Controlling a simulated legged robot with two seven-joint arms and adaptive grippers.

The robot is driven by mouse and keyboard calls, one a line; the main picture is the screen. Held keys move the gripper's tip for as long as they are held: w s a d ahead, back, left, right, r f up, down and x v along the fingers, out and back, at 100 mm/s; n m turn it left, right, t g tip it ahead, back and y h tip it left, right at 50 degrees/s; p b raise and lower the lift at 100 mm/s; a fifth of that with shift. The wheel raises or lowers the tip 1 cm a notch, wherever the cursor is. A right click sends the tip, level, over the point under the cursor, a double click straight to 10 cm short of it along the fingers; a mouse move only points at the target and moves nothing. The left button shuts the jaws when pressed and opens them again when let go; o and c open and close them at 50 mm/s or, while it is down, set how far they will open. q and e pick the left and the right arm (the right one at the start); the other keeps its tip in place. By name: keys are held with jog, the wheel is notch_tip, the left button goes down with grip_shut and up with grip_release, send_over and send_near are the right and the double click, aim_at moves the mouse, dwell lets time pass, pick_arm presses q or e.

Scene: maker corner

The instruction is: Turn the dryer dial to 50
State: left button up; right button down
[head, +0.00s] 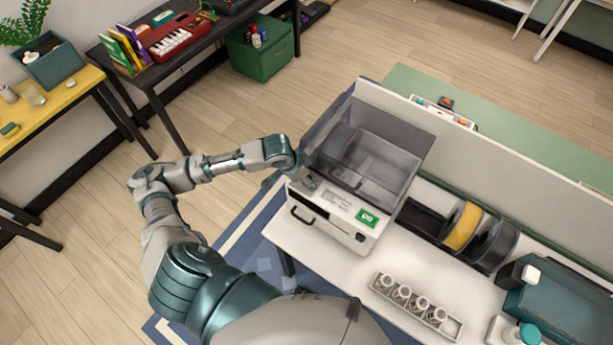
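The dryer (336,228) is a white box with a smoky see-through lid, standing on the white bench. Its sloped front panel has a pale label area and a green display or sticker (367,218) at the right, too small to read. A dark handle (301,214) is on its front face. My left arm reaches in from the left, and its gripper (309,183) is at the left end of the dryer's front panel. The fingers are small and dark against the lid, so whether they are open or touching is unclear. I cannot make out the dial or its setting. My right gripper is out of view.
Yellow and dark spools (463,226) stand by the low back panel (500,150). A teal box (560,312) is at the far right. Bare bench lies in front of the spools.

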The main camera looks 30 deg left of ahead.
pick_arm(q)
jog(key=shift+a, duration=0.3)
grip_shut()
jog(key=m+p, duration=0.1)
jog(key=p, duration=0.1)
jog(key=m+p, duration=0.2)
jog(key=p, duration=0.1)
jog(key=shift+r+g+h+p, duration=0.3)
jog(key=shift+r+g+h, duration=0.1)
jog(key=shift+w+f+m+p, duration=0.15)
jog(key=shift+f+m+p, duration=0.15)
jog(key=shift+m+p, duration=0.35)
jog(key=shift+h, duration=0.3)
grip_release()
jog(key=shift+f, duration=0.1)
